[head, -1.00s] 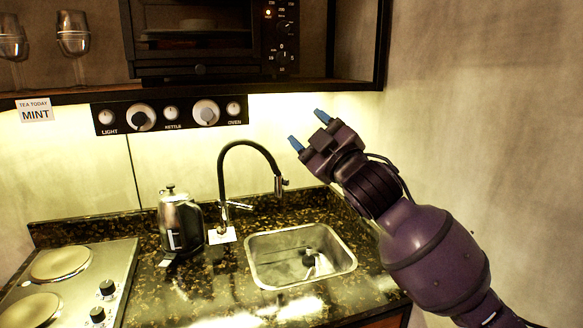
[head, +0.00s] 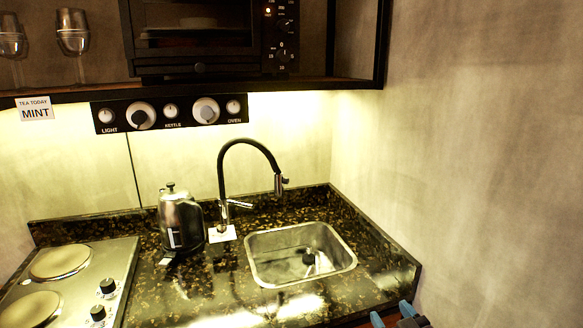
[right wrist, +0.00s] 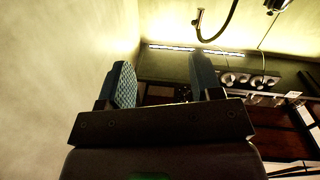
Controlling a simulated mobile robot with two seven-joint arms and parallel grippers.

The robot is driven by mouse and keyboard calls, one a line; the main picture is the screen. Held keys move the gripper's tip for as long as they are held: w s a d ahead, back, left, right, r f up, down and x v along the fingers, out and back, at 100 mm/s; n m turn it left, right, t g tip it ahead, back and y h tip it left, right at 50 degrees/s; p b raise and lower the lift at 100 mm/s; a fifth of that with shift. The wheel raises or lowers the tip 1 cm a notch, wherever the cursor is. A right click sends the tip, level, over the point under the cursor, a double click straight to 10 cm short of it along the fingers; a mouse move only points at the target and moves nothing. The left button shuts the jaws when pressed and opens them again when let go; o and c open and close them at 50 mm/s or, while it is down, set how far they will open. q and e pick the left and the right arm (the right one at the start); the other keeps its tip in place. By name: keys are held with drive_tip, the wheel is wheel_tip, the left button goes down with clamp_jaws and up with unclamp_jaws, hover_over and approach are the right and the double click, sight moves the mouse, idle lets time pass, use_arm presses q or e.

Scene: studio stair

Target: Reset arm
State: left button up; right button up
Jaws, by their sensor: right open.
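My right gripper (head: 392,314) shows only at the bottom edge of the head view, with its blue fingertips just in front of the counter's right front corner. In the right wrist view its two fingers (right wrist: 160,86) stand apart with nothing between them. The rest of my right arm is out of the head view. My left gripper is in neither view.
A granite counter (head: 215,290) holds a metal kettle (head: 181,222), a black tap (head: 222,185), a steel sink (head: 290,272) and a hob (head: 75,280). An oven (head: 205,40) sits on a shelf above a knob panel (head: 170,114). Bare wall stands at right.

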drive_tip(key=s+d+f+m+g+h, duration=0.1)
drive_tip(key=s+d+f+g, duration=0.1)
drive_tip(key=s+f, duration=0.7)
drive_tip(key=s+d+f+m+g+h, duration=0.2)
drive_tip(key=s+d+f, duration=0.3)
drive_tip(key=s+f, duration=0.5)
drive_tip(key=s+g, duration=0.1)
drive_tip(key=s, duration=0.1)
drive_tip(key=shift+s+d+f+m+h, duration=0.15)
drive_tip(key=shift+s+f+m+h, duration=0.05)
drive_tip(key=shift+s+m+h, duration=0.15)
